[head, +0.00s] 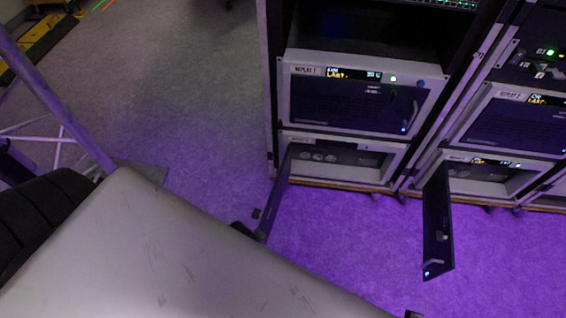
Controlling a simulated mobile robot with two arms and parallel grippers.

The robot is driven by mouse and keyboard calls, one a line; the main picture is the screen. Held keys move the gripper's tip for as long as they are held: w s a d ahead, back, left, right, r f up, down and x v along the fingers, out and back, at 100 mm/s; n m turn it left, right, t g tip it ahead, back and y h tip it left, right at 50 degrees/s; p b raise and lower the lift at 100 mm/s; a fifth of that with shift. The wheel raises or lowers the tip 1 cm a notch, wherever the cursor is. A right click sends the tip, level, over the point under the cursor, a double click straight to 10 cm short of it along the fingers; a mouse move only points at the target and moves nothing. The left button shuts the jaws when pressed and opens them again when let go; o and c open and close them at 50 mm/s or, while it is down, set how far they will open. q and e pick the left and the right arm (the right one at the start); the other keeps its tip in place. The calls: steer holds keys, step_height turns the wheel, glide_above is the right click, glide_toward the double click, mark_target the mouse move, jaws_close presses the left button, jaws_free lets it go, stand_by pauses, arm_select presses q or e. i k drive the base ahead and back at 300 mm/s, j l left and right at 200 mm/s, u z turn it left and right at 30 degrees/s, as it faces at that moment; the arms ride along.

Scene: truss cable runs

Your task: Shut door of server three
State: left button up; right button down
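Two racks stand side by side. In the left rack, the lower server (340,156) has its door (278,190) swung open, jutting toward me on its left side. In the right rack, the lower server (490,174) also has its door (437,225) open, jutting toward me, with a small blue light near its bottom end. The label text is too small to tell which one is server three. The upper servers, left (350,105) and right (515,125), have their doors shut. Neither of my grippers can be made out.
A large scratched grey surface (150,250) fills the bottom left and reaches close to the left open door. A small dark part (243,230) shows at its edge. A metal truss (55,105) stands at the left. Carpet (195,80) left of the racks is clear.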

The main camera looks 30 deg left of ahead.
mark_target(276, 196)
steer(key=j+z, duration=0.1)
steer(key=j, duration=0.5)
steer(key=k+j+z, duration=0.1)
steer(key=j, duration=0.5)
steer(key=j+z, duration=0.1)
steer(key=j, duration=0.5)
steer(key=k, duration=0.45)
